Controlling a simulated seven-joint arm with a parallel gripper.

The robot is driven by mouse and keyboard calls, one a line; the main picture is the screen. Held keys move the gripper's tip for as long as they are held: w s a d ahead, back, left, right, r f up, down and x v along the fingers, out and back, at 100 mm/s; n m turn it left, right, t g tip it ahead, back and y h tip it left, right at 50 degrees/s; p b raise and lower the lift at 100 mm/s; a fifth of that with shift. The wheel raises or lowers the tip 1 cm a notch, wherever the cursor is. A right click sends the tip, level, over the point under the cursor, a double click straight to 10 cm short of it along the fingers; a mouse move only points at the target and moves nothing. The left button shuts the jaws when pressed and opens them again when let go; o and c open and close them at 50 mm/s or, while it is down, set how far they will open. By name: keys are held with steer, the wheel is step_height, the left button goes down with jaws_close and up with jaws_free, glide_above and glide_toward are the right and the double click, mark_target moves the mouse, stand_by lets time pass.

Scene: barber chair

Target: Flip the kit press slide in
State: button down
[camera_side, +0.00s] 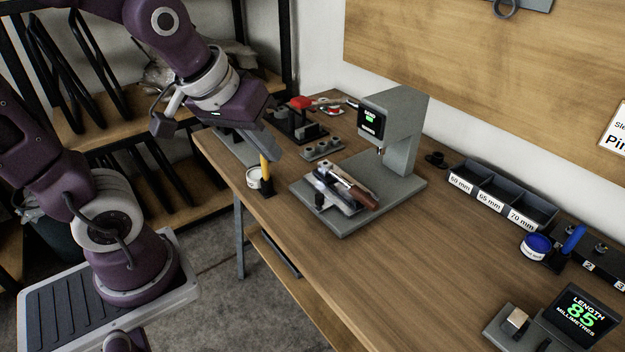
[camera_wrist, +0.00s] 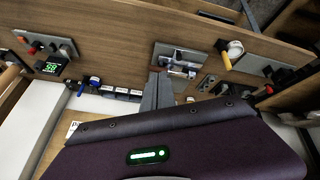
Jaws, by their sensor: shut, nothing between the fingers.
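The grey press (camera_side: 405,125) stands on the bench with a small lit display on its head. Its flat base plate (camera_side: 345,222) carries a slide (camera_side: 330,200) at the front left, out from under the head. On the slide lies a kit (camera_side: 345,187) with pale metal and dark reddish-brown parts. The slide and kit also show in the wrist view (camera_wrist: 180,68), small and partly hidden by my fingers. My gripper (camera_side: 272,152) is shut and empty, above the bench to the left of the press and apart from the slide.
A white pot (camera_side: 253,178) with a yellow handle stands near my fingertips at the bench edge. Small fixtures (camera_side: 295,125) lie behind. Labelled bins (camera_side: 500,195), a blue-lidded pot (camera_side: 537,245) and a length gauge (camera_side: 575,318) are to the right. The front middle bench is clear.

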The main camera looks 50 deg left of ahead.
steer(key=w+a+f+n+y, duration=0.2)
steer(key=w+a+f+n, duration=0.3)
steer(key=f, duration=0.4)
steer(key=w+a+f+n+y, duration=0.2)
steer(key=w+a+f+n, duration=0.3)
steer(key=a+f, duration=0.5)
steer(key=shift+a+n, duration=0.2)
steer(key=shift+n, duration=0.7)
steer(key=shift+f, duration=0.1)
steer(key=x, duration=1)
steer(key=shift+a+f, duration=0.1)
steer(key=w, duration=0.2)
steer(key=shift+w, duration=0.9)
steer(key=shift+w, duration=0.1)
